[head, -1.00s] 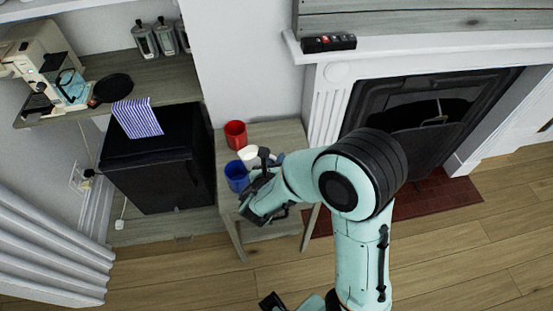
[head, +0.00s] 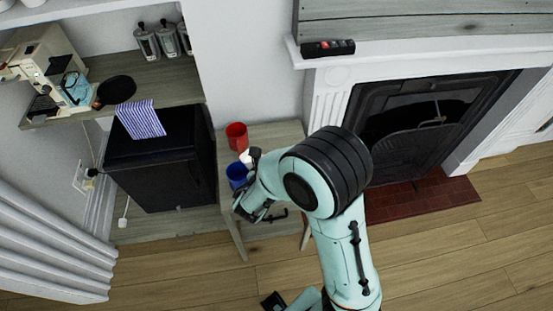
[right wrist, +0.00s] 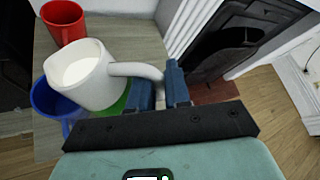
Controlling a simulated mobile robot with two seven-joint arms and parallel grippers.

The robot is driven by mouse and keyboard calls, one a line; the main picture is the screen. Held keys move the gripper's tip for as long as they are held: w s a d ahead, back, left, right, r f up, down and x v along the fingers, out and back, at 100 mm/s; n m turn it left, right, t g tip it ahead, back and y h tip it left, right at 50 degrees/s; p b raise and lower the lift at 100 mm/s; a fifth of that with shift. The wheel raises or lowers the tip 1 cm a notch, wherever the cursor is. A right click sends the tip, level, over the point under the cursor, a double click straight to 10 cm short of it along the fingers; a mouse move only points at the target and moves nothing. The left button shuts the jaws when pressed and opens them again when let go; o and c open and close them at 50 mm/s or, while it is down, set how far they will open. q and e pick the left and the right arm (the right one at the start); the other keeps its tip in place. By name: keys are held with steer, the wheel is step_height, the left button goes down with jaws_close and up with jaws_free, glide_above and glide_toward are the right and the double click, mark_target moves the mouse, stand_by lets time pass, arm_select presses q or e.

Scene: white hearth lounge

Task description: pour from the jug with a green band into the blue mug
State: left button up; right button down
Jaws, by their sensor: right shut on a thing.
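The white jug (right wrist: 88,78) with a green band (right wrist: 122,104) is in the right wrist view, with white liquid inside. My right gripper (right wrist: 160,88) is shut on its handle at the jug's right. The jug appears raised and covers part of the blue mug (right wrist: 48,102). In the head view, the blue mug (head: 236,174) stands on the small table, left of my right gripper (head: 254,180). Only a little of the white jug (head: 246,158) shows there, close behind the mug. No stream of liquid is visible.
A red mug (head: 236,134) stands at the back of the small table (head: 284,132); it also shows in the right wrist view (right wrist: 62,22). A black fridge (head: 162,160) with a striped cloth is left of the table. A fireplace (head: 420,120) is to the right.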

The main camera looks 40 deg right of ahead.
arm_select(q)
steer(key=shift+w+r+p, duration=0.35)
steer(key=shift+r+p, duration=0.05)
steer(key=shift+r, duration=0.15)
steer(key=shift+w+r+p, duration=0.3)
steer(key=shift+r+p, duration=0.05)
steer(key=shift+r, duration=0.15)
arm_select(e)
steer(key=shift+w+a+r+n+g, duration=0.1)
steer(key=shift+w+r+n+g, duration=0.2)
steer(key=shift+r+n, duration=0.1)
steer(key=shift+s+r+p, duration=0.1)
steer(key=shift+r+p, duration=0.05)
steer(key=shift+p, duration=0.2)
arm_select(q)
steer(key=shift+w+r, duration=0.35)
steer(key=shift+r, duration=0.05)
steer(key=shift+s, duration=0.1)
arm_select(e)
steer(key=shift+h+p, duration=0.3)
arm_select(q)
steer(key=shift+w+r, duration=0.4)
steer(key=shift+r, duration=0.05)
arm_select(e)
steer(key=shift+w+a+n, duration=0.1)
steer(key=shift+w+n, duration=0.1)
steer(key=shift+n, duration=0.1)
